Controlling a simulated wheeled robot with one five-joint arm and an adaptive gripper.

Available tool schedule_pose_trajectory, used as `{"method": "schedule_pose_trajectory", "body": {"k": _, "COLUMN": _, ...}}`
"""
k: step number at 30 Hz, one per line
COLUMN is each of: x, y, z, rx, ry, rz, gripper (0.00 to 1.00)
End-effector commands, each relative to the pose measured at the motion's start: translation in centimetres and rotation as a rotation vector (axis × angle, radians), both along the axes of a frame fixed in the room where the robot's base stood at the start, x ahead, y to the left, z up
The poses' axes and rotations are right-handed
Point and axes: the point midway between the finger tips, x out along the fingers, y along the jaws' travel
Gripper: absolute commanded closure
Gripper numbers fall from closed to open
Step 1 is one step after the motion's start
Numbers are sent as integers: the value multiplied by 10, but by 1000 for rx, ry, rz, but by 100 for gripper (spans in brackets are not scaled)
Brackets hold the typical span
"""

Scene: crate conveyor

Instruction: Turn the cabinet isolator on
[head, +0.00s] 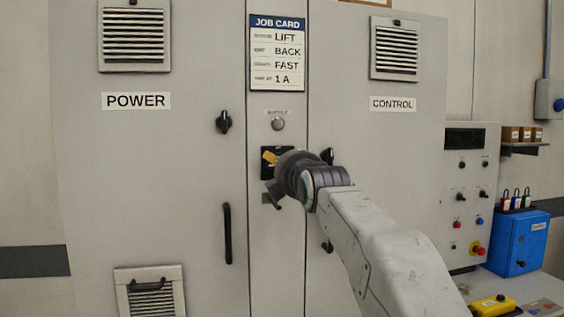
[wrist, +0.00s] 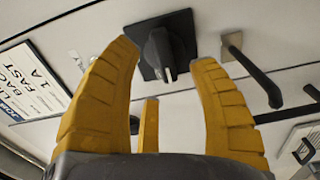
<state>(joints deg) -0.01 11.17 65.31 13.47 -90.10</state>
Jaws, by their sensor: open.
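The isolator is a black rotary knob (wrist: 160,50) on a square black plate (wrist: 182,35) in the wrist view. The knob's grip runs roughly up and down in that picture, with a small pale mark at its lower end. I cannot read an on or off label. In the head view the plate (head: 287,172) sits on the cabinet's middle strip, and my arm hides most of it. My gripper (wrist: 165,62) is open, with its yellow fingers on either side of the knob. It also shows in the head view (head: 270,158). Contact with the knob cannot be told.
The job card (head: 277,52) and a round lamp (head: 278,123) are above the isolator. A metal plate with a black lever (wrist: 255,75) is close beside it. Black handles (head: 228,233) stand out from the doors. A control panel (head: 468,190) and blue box (head: 520,243) are at right.

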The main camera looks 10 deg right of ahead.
Motion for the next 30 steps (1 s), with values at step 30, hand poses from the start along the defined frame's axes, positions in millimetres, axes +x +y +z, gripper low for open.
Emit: {"method": "schedule_pose_trajectory", "body": {"k": 30, "x": 39, "y": 0, "z": 0, "rx": 2, "ry": 1, "rz": 0, "gripper": 59}}
